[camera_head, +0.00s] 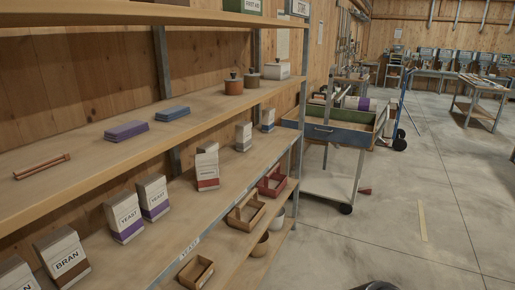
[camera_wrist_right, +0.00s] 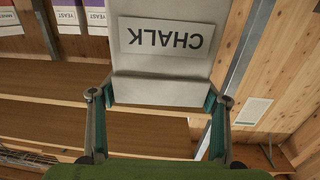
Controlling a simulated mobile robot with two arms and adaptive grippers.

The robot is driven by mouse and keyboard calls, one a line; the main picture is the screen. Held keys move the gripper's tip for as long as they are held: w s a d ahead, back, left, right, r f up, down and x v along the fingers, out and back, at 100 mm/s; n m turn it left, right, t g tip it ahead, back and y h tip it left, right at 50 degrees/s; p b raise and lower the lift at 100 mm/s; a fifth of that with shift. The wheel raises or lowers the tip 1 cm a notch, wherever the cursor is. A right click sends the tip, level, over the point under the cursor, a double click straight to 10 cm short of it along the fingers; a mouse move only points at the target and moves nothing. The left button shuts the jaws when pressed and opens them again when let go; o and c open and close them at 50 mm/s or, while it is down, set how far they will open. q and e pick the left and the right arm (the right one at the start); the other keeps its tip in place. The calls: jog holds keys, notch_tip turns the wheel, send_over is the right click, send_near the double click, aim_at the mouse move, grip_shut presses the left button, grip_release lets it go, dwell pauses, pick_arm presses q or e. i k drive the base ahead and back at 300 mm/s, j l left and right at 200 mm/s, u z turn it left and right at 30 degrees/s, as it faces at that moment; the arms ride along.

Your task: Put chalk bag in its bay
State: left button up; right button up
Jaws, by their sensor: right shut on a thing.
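The chalk bag (camera_wrist_right: 162,90) is a pale grey bag with a white label reading CHALK, upside down in the right wrist view. My right gripper (camera_wrist_right: 157,103) is shut on it, one finger on each side. The bag's far end is cut off by the top edge of the view. I cannot make out the held bag in the head view. No bay label for chalk is readable; a shelf-edge label (camera_head: 189,248) reads YEAST. My left gripper is not in view.
The middle shelf (camera_head: 225,205) holds a bran bag (camera_head: 62,257), two yeast bags (camera_head: 124,216), a red-banded bag (camera_head: 207,170) and paler bags further back, with bare gaps between. Wooden trays (camera_head: 246,212) sit lower. A cart (camera_head: 330,180) stands beyond the shelf end. Floor at right is clear.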

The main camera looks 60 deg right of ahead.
aim_at(249, 156)
jog(key=i+l, duration=0.1)
jog(key=l, duration=1.1)
jog(key=i+l, duration=0.15)
jog(key=l, duration=1.05)
jog(key=i+z, duration=0.05)
